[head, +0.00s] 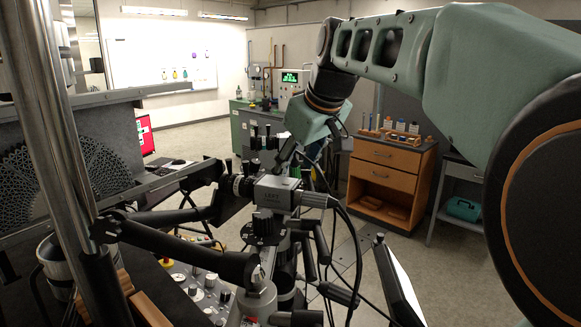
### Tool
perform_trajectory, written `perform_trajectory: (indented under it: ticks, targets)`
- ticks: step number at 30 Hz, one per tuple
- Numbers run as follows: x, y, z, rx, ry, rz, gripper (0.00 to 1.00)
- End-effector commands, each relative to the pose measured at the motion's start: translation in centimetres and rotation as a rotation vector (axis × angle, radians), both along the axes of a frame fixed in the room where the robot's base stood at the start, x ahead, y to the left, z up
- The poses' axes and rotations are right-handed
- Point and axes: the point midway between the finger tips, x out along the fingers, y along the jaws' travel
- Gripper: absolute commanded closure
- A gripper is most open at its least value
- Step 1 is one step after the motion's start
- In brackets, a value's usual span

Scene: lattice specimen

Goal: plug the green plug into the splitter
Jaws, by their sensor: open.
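My arm reaches in from the right, and its green wrist ends in the middle of the head view. My gripper (287,154) is a small dark shape just below the wrist, partly covered by the camera rig in front; it is open, but its fingertips are not clear. I cannot make out the green plug or the splitter. Nothing can be seen held in the gripper.
A grey boxed camera (277,192) on jointed black arms, with a thick black cable, stands close in front. A control panel with knobs (196,290) lies below it. A wooden drawer cabinet (388,180) stands behind at the right. Open floor (410,262) lies before it.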

Motion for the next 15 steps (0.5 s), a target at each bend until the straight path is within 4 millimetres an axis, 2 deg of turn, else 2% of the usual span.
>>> perform_trajectory:
  ticks: [15]
  targets:
    - [-1.9, -0.9, 3.2, -0.001, -0.001, -0.001, 0.46]
